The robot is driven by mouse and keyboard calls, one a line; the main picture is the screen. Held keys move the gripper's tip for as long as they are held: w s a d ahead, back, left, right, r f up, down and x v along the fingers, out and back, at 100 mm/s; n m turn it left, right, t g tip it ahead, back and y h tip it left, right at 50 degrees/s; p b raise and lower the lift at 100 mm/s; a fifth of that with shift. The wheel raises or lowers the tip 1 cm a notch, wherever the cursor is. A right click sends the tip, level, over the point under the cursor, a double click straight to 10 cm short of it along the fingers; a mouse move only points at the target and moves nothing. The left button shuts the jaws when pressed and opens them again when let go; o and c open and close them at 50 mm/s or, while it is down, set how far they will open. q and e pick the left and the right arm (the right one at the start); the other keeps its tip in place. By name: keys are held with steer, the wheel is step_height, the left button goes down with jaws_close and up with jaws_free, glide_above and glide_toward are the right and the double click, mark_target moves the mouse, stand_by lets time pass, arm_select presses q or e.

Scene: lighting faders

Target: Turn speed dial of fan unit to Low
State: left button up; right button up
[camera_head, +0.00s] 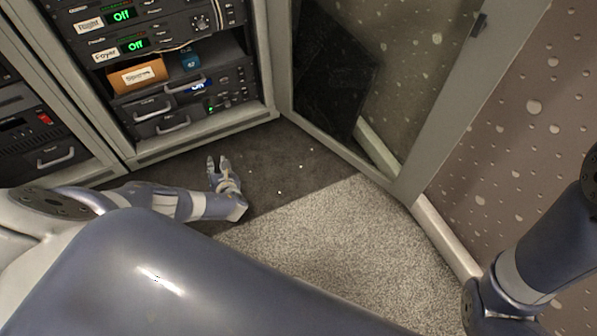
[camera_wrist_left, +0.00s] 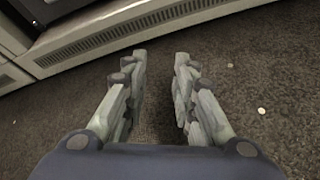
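My left gripper (camera_head: 217,160) is open and empty, low in front of the rack and above the dark floor. No unit in the rack can be clearly read as the fan unit. One upper unit has a round dial (camera_head: 200,24) at its right, beside a green "Off" display (camera_head: 133,45). A lower unit has small knobs (camera_head: 222,101) and a green light. The left gripper is apart from all of these. My right gripper is out of view.
The grey rack frame (camera_head: 205,136) has a vented base, also in the left wrist view (camera_wrist_left: 150,27). An orange-brown box (camera_head: 137,74) and a small blue item (camera_head: 190,62) sit on a shelf. A glass door (camera_head: 400,75) stands open at the right.

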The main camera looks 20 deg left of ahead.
arm_select(q)
steer(key=d+h, duration=0.1)
steer(key=d, duration=0.1)
steer(key=w+d+f+n+h, duration=0.1)
steer(key=d, duration=0.1)
steer(key=d+n+h, duration=0.1)
steer(key=d, duration=0.1)
steer(key=shift+w+d+f, duration=0.25)
steer(key=shift+w+f, duration=0.1)
steer(key=shift+w, duration=0.05)
steer(key=d, duration=0.2)
steer(key=w+d+n+h, duration=0.1)
steer(key=d, duration=0.1)
steer(key=w+d+h, duration=0.1)
steer(key=d, duration=0.1)
steer(key=shift+w+r+n, duration=0.1)
steer(key=shift+r+n, duration=0.1)
steer(key=shift+n, duration=0.1)
steer(key=w+d+r+n+h, duration=0.1)
steer(key=w+d+r+h, duration=0.1)
steer(key=d, duration=0.4)
steer(key=w+d+r+n+t+h, duration=0.1)
steer(key=w+d+r+h, duration=0.1)
steer(key=d, duration=0.4)
steer(key=shift+w+d+r+t+h, duration=0.3)
steer(key=shift+r+h, duration=0.3)
steer(key=shift+r, duration=0.35)
steer(key=shift+d, duration=0.1)
